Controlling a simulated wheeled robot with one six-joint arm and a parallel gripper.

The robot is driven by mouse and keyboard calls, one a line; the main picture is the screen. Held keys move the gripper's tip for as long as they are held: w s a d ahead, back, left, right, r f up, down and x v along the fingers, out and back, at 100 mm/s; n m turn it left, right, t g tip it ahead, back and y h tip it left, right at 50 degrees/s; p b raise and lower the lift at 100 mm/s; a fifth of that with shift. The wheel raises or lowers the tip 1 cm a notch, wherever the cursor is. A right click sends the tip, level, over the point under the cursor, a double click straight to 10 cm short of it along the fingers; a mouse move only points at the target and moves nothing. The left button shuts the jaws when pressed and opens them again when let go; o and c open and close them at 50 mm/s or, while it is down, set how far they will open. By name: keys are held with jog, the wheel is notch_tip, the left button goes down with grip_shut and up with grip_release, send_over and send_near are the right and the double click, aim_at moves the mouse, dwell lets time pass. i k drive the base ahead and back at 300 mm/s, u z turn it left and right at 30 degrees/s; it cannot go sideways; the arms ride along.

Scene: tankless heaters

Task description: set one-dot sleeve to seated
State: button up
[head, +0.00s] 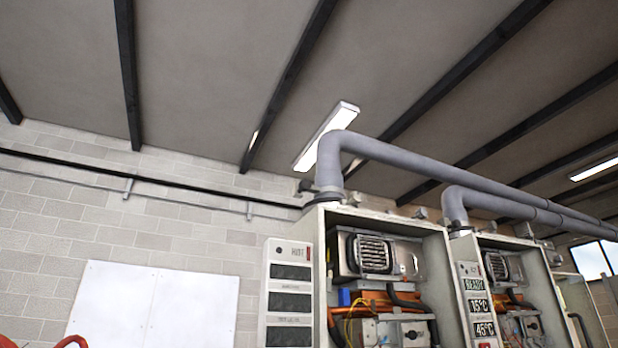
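I see no sleeve that I can pick out by a single dot. The nearer open heater cabinet (319,275) stands at the lower middle, with its inner parts showing. A thick grey pipe (330,165) rises from its top and bends away to the right. A dark collar (324,196) sits around the pipe's foot; I cannot tell whether it bears a dot or how it is seated. A second open heater cabinet (541,290) stands to the right with a similar grey pipe (455,203). My gripper is not in view.
The nearer heater's side panel (289,292) has dark displays; the second heater's panel (476,305) shows lit readings. White boards (152,308) hang on the block wall. A red curved thing (70,342) shows at the bottom left. The floor is out of view.

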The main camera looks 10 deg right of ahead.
aim_at(327, 183)
jog(key=u, duration=1.15)
jog(key=i, duration=0.7)
jog(key=z, duration=0.15)
